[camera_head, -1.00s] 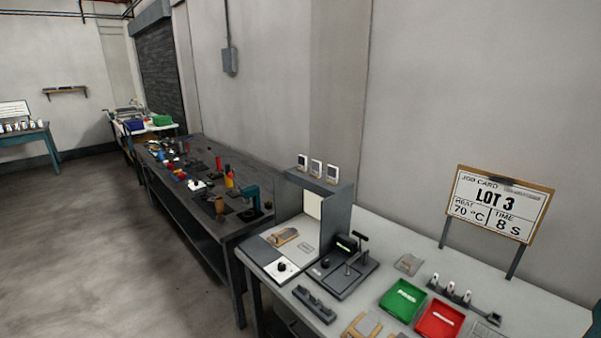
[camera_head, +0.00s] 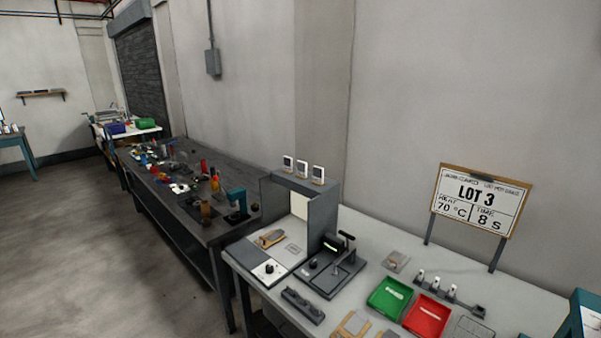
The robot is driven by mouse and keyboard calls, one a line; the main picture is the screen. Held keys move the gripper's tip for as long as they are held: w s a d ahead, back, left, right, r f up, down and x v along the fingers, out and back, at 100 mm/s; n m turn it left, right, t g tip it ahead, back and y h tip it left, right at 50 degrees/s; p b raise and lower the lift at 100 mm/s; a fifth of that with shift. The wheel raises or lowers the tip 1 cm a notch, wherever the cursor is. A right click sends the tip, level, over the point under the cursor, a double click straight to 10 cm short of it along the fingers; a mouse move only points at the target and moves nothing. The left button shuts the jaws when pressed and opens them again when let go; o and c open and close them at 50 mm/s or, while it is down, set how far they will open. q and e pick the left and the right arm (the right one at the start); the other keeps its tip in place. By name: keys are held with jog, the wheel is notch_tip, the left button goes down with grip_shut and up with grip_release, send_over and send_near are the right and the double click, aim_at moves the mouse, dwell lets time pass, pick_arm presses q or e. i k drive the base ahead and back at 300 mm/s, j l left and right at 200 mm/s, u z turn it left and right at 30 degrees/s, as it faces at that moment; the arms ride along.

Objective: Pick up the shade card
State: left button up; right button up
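No item is clearly readable as the shade card at this size. Three small white-framed cards or devices (camera_head: 302,168) stand in a row on top of a grey open booth (camera_head: 327,212); I cannot tell whether one of them is the shade card. In the booth's base lies a small tan piece (camera_head: 270,238) beside a small light outlined patch (camera_head: 293,249). Neither of my grippers is in view.
The light grey bench (camera_head: 385,234) holds a dark press (camera_head: 332,268), a green tray (camera_head: 390,298), a red tray (camera_head: 427,317) and a job card board (camera_head: 480,203) reading LOT 3, 70 °C, 8 s. A dark cluttered bench (camera_head: 225,229) stands to the left. Floor (camera_head: 85,230) lies open at left.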

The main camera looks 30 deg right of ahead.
aim_at(318, 172)
jog(key=i+j+z, duration=0.15)
jog(key=z, duration=0.25)
jog(key=i+j+z, duration=0.2)
jog(key=z, duration=0.2)
jog(key=i+j+z, duration=0.2)
jog(key=z, duration=0.25)
